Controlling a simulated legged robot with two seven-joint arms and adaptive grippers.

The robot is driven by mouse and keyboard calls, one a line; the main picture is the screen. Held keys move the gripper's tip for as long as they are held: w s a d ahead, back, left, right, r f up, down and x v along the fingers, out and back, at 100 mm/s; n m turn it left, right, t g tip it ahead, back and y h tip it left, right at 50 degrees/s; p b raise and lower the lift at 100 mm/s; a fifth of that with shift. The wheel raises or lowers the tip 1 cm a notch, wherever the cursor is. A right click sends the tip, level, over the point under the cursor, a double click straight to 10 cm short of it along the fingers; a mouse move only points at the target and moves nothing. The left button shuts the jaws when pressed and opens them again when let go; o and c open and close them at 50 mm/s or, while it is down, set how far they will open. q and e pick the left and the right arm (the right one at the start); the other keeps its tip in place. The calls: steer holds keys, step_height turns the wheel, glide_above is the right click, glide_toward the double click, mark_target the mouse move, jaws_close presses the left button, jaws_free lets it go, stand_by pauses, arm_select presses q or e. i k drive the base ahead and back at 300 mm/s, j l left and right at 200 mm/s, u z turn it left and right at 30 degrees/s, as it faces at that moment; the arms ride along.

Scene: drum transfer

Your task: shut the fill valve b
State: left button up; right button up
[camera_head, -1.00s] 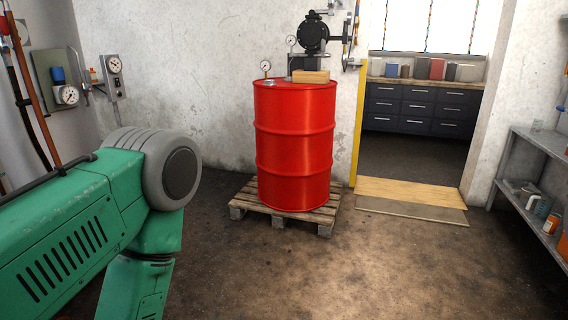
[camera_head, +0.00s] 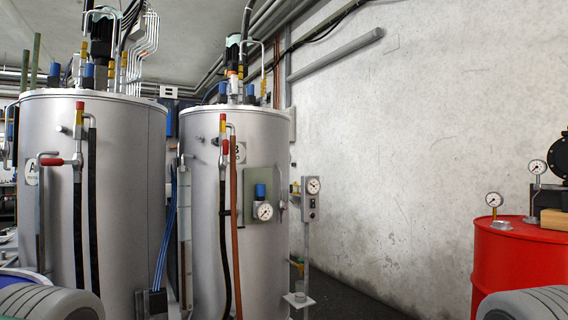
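Tank B (camera_head: 204,240) is a tall grey cylinder left of centre, partly behind tank A. Its plate (camera_head: 241,152) with the letter B is partly covered by pipework. Near its top is a valve assembly with a red-and-yellow upper handle (camera_head: 223,122) and a red lower handle (camera_head: 225,147). A black hose (camera_head: 223,240) and an orange-brown hose (camera_head: 234,215) hang below. I cannot tell which handle is the fill valve's, or whether it is open. Neither gripper is in view; only rounded grey parts of my arms show at the bottom corners.
Tank A (camera_head: 120,200) stands at left with a similar red-handled valve (camera_head: 54,162). A panel with a blue-topped gauge (camera_head: 264,211) is on tank B. A gauge post (camera_head: 308,230) stands beside it. A red drum (camera_head: 510,262) is at right. Bare wall lies between.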

mark_target(225, 143)
steer(key=i+l+u, duration=0.3)
steer(key=i+l+z, duration=0.1)
steer(key=i+z, duration=0.15)
steer(key=i, duration=1)
